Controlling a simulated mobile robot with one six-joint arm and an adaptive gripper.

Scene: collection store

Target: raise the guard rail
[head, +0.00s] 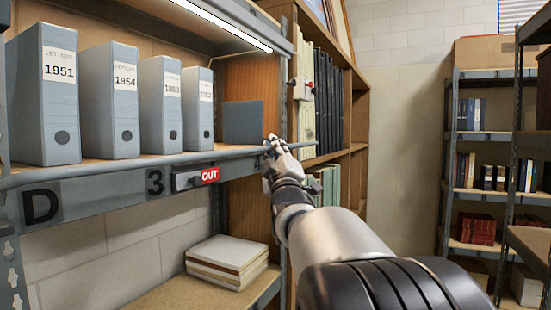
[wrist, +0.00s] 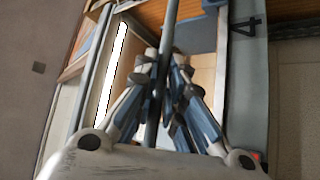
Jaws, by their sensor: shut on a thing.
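The guard rail (head: 120,164) is a thin grey bar along the front of the shelf, low in front of the binders' feet and just above the label strip. My gripper (head: 272,146) is at the rail's right part, near the number 4. In the wrist view the rail (wrist: 171,22) runs between the two fingers of my gripper (wrist: 166,62), which are shut on it. The fingers hide part of the rail there.
Grey binders (head: 125,100) stand on the shelf behind the rail, with a plain blue-grey box (head: 243,122) at their right. A red OUT tag (head: 209,176) is on the label strip. Papers (head: 228,258) lie on the lower shelf. A wooden bookcase (head: 345,110) stands close at the right.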

